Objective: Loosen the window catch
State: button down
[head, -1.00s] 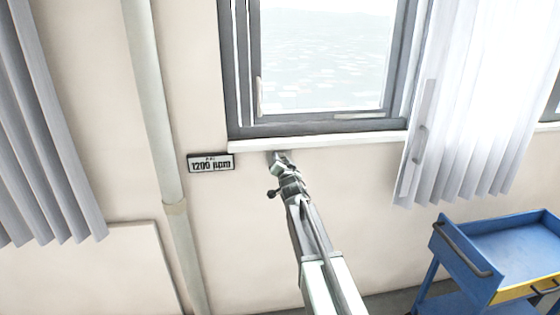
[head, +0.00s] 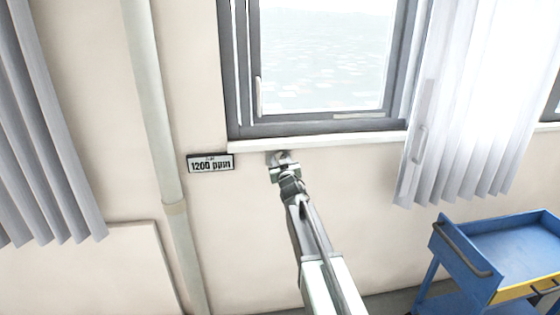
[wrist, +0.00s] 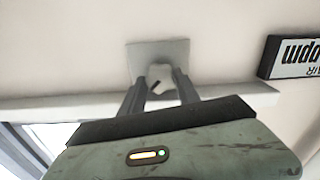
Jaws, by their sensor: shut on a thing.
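The window catch is a pale knob (wrist: 160,73) on a square grey plate (wrist: 150,53) fixed to the wall just under the window sill. In the head view the plate (head: 271,157) shows small behind my gripper (head: 283,160). In the wrist view my gripper (wrist: 160,82) has one finger on each side of the knob and is shut on it. A dark notch or mark shows on the knob's face. The wrist view is upside down against the head view.
The closed-looking window (head: 325,60) stands above the white sill (head: 330,141). A "1200 ppm" sign (head: 211,163) is on the wall to the left. A vertical pipe (head: 158,120) stands further left. A blue trolley (head: 500,245) and pale curtain (head: 465,110) are at the right.

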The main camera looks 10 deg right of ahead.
jog(key=n, duration=0.3)
jog(key=shift+n, duration=0.4)
jog(key=shift+f+n, duration=0.1)
jog(key=shift+n, duration=1.7)
jog(key=c, duration=1.2)
grip_release()
jog(key=shift+o, duration=0.2)
